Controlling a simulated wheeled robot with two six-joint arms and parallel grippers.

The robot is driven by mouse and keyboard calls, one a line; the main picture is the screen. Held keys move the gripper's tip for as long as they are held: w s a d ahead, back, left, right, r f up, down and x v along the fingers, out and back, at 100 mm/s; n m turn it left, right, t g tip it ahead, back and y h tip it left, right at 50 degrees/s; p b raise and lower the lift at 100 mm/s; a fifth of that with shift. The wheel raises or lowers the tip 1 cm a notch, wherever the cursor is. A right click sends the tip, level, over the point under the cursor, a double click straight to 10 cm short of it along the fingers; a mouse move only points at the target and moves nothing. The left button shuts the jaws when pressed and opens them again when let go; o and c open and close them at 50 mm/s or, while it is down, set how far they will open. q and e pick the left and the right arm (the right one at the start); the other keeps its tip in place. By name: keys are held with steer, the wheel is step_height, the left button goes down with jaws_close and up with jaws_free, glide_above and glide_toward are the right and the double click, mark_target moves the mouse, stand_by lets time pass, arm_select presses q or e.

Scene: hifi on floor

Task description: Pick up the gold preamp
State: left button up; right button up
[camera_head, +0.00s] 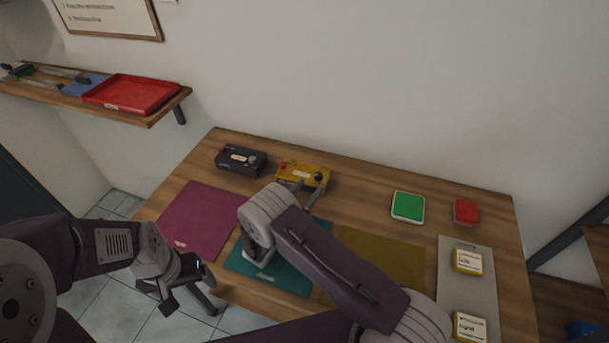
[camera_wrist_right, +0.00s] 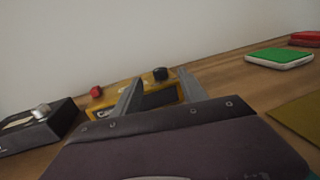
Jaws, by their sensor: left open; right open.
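The gold preamp (camera_head: 303,169) stands near the back edge of the wooden table in the head view, just right of a black unit. My right gripper (camera_head: 309,188) is open at its near side, with the fingers pointing at it. In the right wrist view the gold preamp (camera_wrist_right: 104,104) shows behind and between the two open fingers (camera_wrist_right: 158,92), with a red knob and a black knob on top. I cannot tell whether the fingers touch it. My left gripper (camera_head: 190,297) is open and empty, off the table's front left edge.
The black unit (camera_head: 241,160) stands close to the left of the gold preamp. Purple (camera_head: 199,217), teal (camera_head: 262,281) and olive (camera_head: 385,252) mats lie in front. A green block (camera_head: 408,206) and a red block (camera_head: 466,212) sit to the right. The wall rises behind.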

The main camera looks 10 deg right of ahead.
mark_target(317, 178)
steer(key=shift+w+d+p, duration=0.15)
steer(key=shift+w+p, duration=0.15)
steer(key=p+x, duration=0.1)
steer(key=x, duration=0.3)
steer(key=shift+f, duration=0.1)
steer(key=shift+w+d+f, duration=0.1)
steer(key=shift+d, duration=0.15)
steer(key=shift+a, duration=0.2)
steer(key=c, duration=1)
jaws_close()
